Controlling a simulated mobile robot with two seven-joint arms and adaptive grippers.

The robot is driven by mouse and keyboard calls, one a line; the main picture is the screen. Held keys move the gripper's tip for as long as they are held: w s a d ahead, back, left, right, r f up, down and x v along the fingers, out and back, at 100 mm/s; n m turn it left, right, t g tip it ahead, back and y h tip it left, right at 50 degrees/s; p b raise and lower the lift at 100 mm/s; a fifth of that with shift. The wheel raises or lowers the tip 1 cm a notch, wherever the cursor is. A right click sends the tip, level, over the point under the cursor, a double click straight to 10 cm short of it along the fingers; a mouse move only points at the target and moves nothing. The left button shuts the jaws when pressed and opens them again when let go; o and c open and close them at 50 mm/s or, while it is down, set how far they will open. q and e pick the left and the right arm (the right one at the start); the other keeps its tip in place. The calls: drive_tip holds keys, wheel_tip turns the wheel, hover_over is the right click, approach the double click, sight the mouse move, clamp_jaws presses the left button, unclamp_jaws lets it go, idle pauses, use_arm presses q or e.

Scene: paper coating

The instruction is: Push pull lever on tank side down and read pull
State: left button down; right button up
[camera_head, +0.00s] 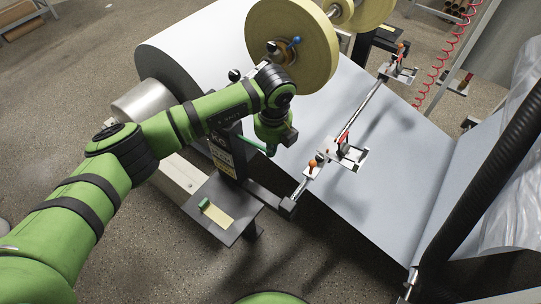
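My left arm reaches in from the left, and its wrist end with the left gripper (289,137) hangs over the machine's side. The gripper is small, dark and partly hidden by the wrist, so its fingers cannot be made out. A thin green lever (252,146) sticks out from a dark upright post (229,150) just below and left of the gripper. I cannot tell whether they touch. My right gripper is not in view; a green part of my own body shows at the bottom edge.
A large white paper roll (190,62) feeds a wide sheet (400,170) to the right. A tan tape roll (315,45) stands above it. A bar with clamp fittings (345,153) crosses the sheet. A dark plate (240,222) holds a yellow pad. A black hose (490,190) runs at right.

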use_arm(q)
drive_tip(key=shift+f, duration=0.3)
wheel_tip(320, 180, down, 5)
drive_tip(key=b, duration=0.4)
drive_tip(key=shift+r, duration=0.4)
drive_tip(key=s, duration=0.1)
drive_tip(key=s+p, duration=0.1)
drive_tip(key=s+r+p, duration=0.1)
drive_tip(key=shift+d, duration=0.4)
wheel_tip(320, 180, up, 12)
drive_tip(key=s, duration=0.1)
drive_tip(key=shift+d, duration=0.15)
